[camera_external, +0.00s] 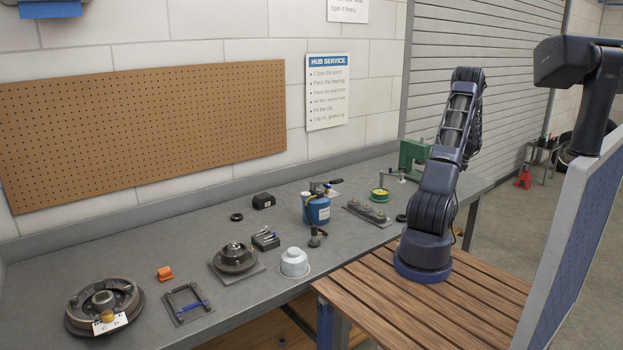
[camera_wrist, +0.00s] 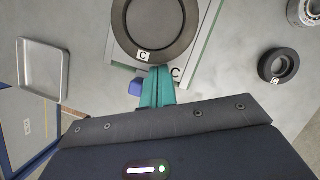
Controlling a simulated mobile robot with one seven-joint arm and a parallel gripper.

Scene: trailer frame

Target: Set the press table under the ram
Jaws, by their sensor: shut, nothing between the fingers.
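My gripper (camera_wrist: 158,72) shows in the wrist view as two teal fingers pressed together, with nothing between them. Its tips are close to the near edge of a grey plate (camera_wrist: 201,18) marked C, which has a green border. A dark ring (camera_wrist: 187,38), also marked C, lies on that plate; its middle is open. I cannot tell whether the fingers touch the plate. In the external view a green press (camera_external: 408,153) stands at the far end of the bench, partly behind my arm. Its ram and table cannot be made out, and my gripper is hidden there.
In the wrist view a black ring (camera_wrist: 278,65) and a silver ring (camera_wrist: 304,12) lie right, a metal tray (camera_wrist: 25,70) left. A small blue part (camera_wrist: 135,88) is beside my fingers. The grey bench (camera_external: 370,246) carries a blue bottle (camera_external: 317,211) and several hub parts.

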